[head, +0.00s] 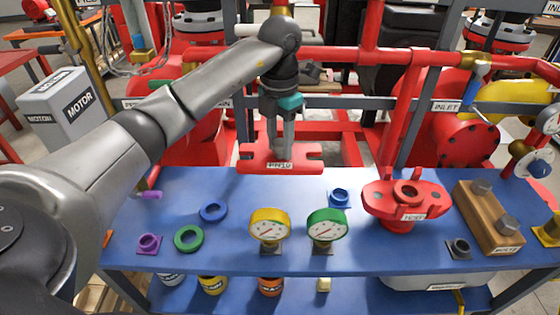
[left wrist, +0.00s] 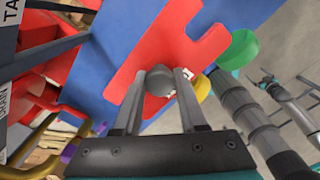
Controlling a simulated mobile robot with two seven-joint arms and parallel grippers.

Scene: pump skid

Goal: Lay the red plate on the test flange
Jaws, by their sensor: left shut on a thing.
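The red plate (head: 252,165) is a flat piece with notched ends and a label on its front edge. My left gripper (head: 281,148) is shut on it from above and holds it over the back edge of the blue table. In the left wrist view, the fingers close around a grey knob (left wrist: 160,80) on the red plate (left wrist: 150,52). The test flange (head: 405,193) is a red piece with a central hole and side lugs, standing on the table to the right of the plate. The plate is clear of it.
A yellow gauge (head: 269,228) and a green gauge (head: 326,228) stand at the table's front. A blue ring (head: 213,203), green ring (head: 180,238) and small blue fitting (head: 340,197) lie nearby. A wooden block with bolts (head: 488,220) is right of the flange. Red pipes run behind.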

